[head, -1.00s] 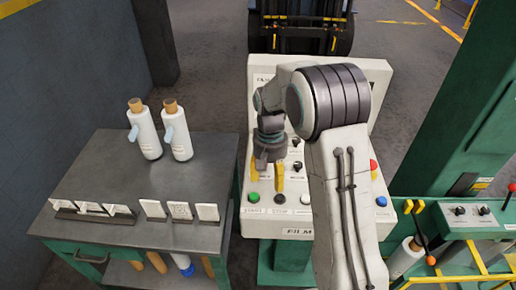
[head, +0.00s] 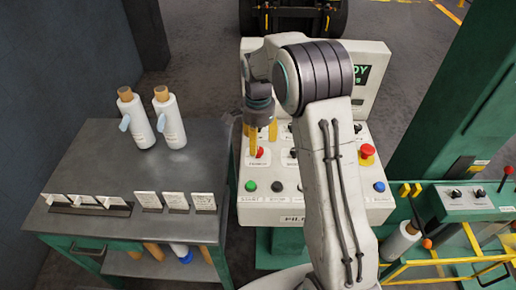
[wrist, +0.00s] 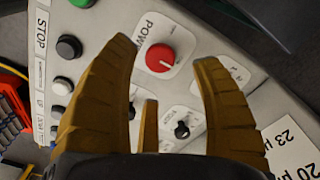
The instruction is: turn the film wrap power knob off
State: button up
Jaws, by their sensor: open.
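The film wrap panel is a white sloped console (head: 330,208). Its red power knob (head: 260,152) sits at the upper left, partly hidden by my gripper's yellow fingers. In the wrist view the round red knob (wrist: 160,58) has a short white mark and a plate reading "POW", the rest cut off. My gripper (head: 263,140) is open and empty, pointing down above the knob. In the wrist view the knob shows between the spread fingertips, slightly beyond them. I cannot tell whether any finger touches it.
Green (head: 250,186), black (head: 277,187) and blue (head: 379,187) buttons line the console's lower edge. A red mushroom button (head: 367,154) on yellow is at the right. Small black knobs (wrist: 182,130) sit beside the power knob. A grey table (head: 100,175) with bottles stands left.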

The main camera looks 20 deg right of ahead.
aim_at(258, 150)
jog(key=shift+f, duration=2.2)
grip_shut()
